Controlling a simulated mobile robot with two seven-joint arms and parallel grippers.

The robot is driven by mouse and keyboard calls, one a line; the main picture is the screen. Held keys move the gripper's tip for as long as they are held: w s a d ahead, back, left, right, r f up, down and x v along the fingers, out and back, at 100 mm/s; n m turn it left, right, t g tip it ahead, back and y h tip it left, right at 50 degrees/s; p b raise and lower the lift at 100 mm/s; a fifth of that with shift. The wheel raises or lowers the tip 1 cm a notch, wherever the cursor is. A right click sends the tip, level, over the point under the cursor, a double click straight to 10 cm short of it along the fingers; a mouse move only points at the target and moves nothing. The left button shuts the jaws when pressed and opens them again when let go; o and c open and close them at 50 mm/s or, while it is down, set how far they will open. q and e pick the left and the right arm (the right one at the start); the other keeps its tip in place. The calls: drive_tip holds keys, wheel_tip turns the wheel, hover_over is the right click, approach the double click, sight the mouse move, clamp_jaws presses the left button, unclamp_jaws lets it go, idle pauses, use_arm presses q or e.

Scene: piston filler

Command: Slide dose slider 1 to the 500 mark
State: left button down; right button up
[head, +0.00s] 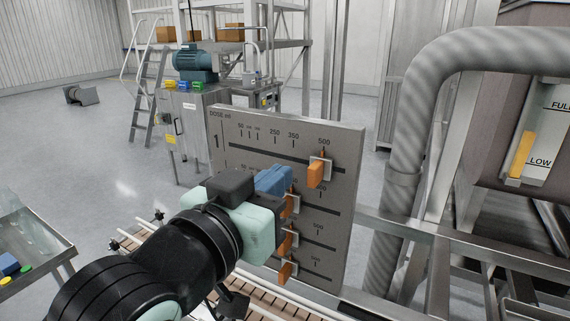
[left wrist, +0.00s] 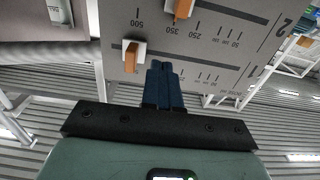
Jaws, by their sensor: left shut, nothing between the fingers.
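The grey dose panel (head: 232,155) stands upright in front of me, with row 1 at its top. Dose slider 1, an orange knob (head: 316,173) on a pale plate, sits near the right end of its slot, with its pointer under the 500 mark (head: 324,142). In the left wrist view slider 1 (left wrist: 130,57) is at the left end of its slot. My left gripper (head: 285,180) is shut and empty, in front of the panel, left of and below slider 1. In the left wrist view its blue fingertips (left wrist: 160,66) are right of the knob, apart from it.
Orange knobs of the lower rows, such as one (head: 291,206), sit close to my left gripper, partly hidden by it. A thick grey pipe (head: 400,150) stands right of the panel. A slatted conveyor (head: 275,303) runs below. Open floor lies left.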

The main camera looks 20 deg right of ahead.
use_arm(q)
drive_tip(key=b+v, duration=0.2)
drive_tip(key=v, duration=0.4)
drive_tip(key=shift+s+a, duration=0.2)
use_arm(e)
drive_tip(key=shift+s+f, duration=0.3)
drive_tip(key=shift+f, duration=0.35)
drive_tip(key=shift+s+f, duration=0.3)
drive_tip(key=shift+f, duration=0.3)
drive_tip(key=shift+a, duration=0.1)
